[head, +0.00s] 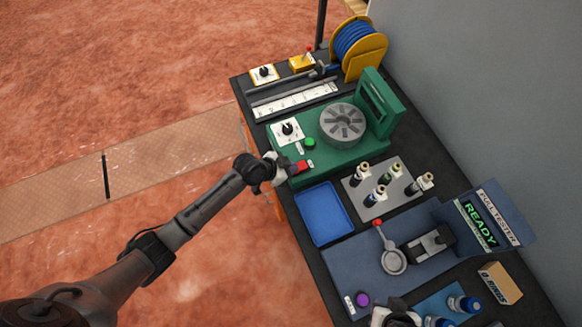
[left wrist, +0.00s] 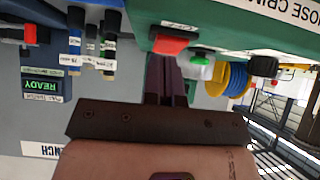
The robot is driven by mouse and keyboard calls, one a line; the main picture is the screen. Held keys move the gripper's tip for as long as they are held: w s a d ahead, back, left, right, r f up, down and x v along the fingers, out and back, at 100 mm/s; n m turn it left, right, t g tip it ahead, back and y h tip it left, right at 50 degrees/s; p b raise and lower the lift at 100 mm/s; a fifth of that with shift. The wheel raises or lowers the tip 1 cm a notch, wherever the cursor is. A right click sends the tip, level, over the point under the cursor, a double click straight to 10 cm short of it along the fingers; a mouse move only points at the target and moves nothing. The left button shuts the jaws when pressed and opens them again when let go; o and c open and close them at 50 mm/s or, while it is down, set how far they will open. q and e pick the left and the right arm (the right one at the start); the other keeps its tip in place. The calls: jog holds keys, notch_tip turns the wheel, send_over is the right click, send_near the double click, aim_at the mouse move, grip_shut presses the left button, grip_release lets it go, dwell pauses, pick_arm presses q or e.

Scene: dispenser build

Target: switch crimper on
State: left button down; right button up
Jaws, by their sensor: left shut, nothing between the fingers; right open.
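The crimper (head: 330,150) is a green machine with a round grey die head (head: 342,124). Its front holds a black knob (head: 288,129), a green button (head: 309,143) and a red switch (head: 301,166). In the left wrist view, which is upside down, the red switch (left wrist: 173,44) and green button (left wrist: 201,57) show on the green housing. My left gripper (head: 279,171) is shut and empty just in front of the red switch; its fingers (left wrist: 168,88) point towards it. Whether they touch cannot be told. My right gripper (head: 396,315) is at the bottom edge, partly cut off.
A blue tray (head: 325,213) and a grey plate with several fittings (head: 378,190) lie near the crimper. A pull tester with a READY screen (head: 479,225) stands right of them. A blue hose reel (head: 359,47) is at the back.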

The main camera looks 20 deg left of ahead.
pick_arm(q)
jog(key=shift+r, duration=0.2)
jog(key=r+p, duration=0.4)
jog(key=shift+s+a+r+p, duration=0.35)
jog(key=shift+r+p, duration=0.05)
jog(key=a+f+b+v, duration=0.1)
jog(key=v, duration=0.8)
jog(key=shift+s+f+b, duration=0.15)
jog(key=shift+s+b, duration=0.25)
jog(key=shift+s, duration=0.05)
